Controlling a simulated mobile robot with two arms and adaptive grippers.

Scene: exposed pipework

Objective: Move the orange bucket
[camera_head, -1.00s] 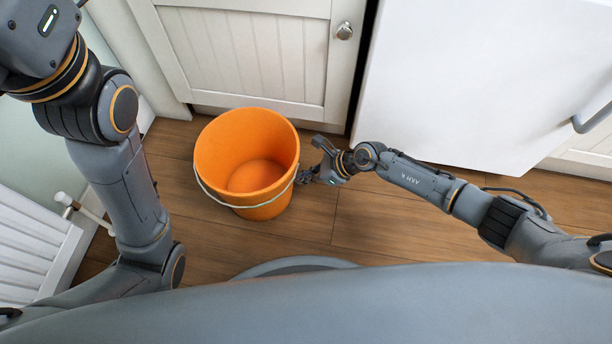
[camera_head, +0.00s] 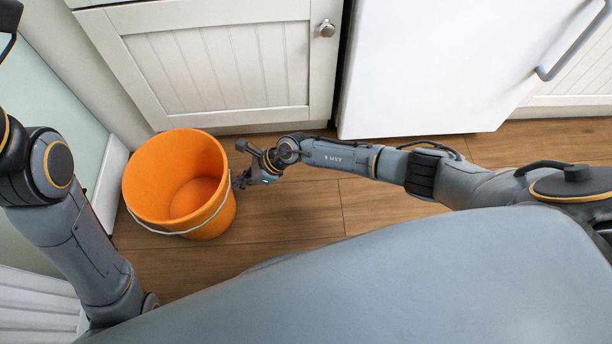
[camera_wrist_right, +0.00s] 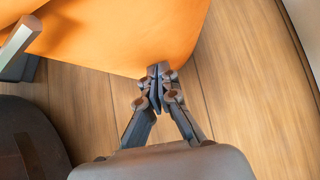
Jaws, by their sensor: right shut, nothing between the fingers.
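The orange bucket (camera_head: 165,165) stands upright on the wooden floor, left of the middle in the head view. It looks empty, and its thin pale wire handle hangs down along its near side. My right gripper (camera_head: 241,166) is low beside the bucket's right side, fingers toward it. In the right wrist view the gripper (camera_wrist_right: 158,72) is shut with nothing in it, its tips at the lower edge of the orange wall (camera_wrist_right: 125,35). I cannot tell whether they touch it. My left arm comes in at the left, but its gripper is out of view.
A white cabinet door (camera_head: 220,65) with a round knob (camera_head: 327,29) is behind the bucket. A white appliance (camera_head: 430,70) with a grey handle stands right of it. A wall and a white radiator (camera_head: 35,305) are at left. Bare floor (camera_head: 310,205) lies right of the bucket.

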